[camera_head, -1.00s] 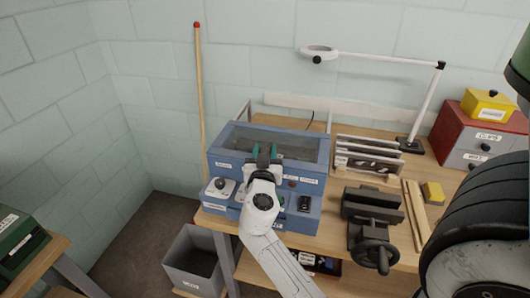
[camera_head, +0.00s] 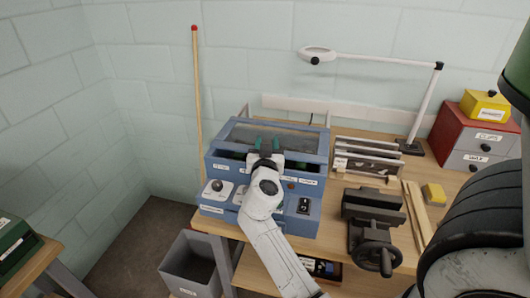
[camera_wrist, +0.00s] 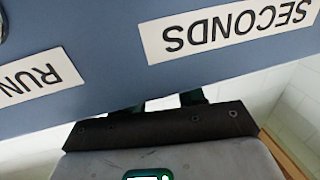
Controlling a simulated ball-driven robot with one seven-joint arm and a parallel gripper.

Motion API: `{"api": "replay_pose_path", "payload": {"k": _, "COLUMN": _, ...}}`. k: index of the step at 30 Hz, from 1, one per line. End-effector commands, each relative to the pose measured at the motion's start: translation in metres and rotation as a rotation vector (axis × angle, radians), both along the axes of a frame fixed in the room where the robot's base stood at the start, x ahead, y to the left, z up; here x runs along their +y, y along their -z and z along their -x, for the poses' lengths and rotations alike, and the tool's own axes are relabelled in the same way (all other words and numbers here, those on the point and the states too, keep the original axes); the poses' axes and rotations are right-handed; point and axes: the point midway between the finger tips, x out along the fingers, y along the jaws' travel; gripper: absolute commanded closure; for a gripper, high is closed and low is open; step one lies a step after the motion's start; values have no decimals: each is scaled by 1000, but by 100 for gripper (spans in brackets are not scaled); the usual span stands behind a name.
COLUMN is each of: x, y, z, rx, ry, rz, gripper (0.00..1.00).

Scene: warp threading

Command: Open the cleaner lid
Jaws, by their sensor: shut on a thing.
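The cleaner (camera_head: 262,205) is a blue box at the left end of the bench, with labels and controls on its front. Its lid (camera_head: 303,142) has a blue frame around a grey, see-through window. The lid's front edge stands a little above the body, with a dark gap below it. My gripper (camera_head: 267,146) is at the middle of the lid's front edge, its green fingers shut on the lid there; the hand hides the exact grip. In the wrist view, the cleaner's blue front (camera_wrist: 110,65) with RUN and SECONDS labels is close, upside down.
A rack of grey plates (camera_head: 365,162) stands right of the cleaner. A dark vise (camera_head: 372,215) is in front of the rack. A lamp (camera_head: 425,105) rises behind. A tall wooden rod (camera_head: 198,110) leans on the wall at left, above a grey bin (camera_head: 178,268).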

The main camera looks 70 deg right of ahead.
Motion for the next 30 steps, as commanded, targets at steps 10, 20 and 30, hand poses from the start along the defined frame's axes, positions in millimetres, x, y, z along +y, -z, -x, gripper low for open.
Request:
{"api": "replay_pose_path", "payload": {"k": 10, "x": 1, "y": 0, "z": -1, "rx": 2, "ry": -2, "rz": -2, "gripper": 47}}
{"api": "replay_pose_path", "payload": {"k": 20, "x": 3, "y": 1, "z": 0, "rx": 1, "ry": -1, "rz": -1, "gripper": 42}}
{"api": "replay_pose_path", "payload": {"k": 30, "x": 54, "y": 4, "z": 14, "rx": 1, "ry": -6, "rz": -1, "gripper": 42}}
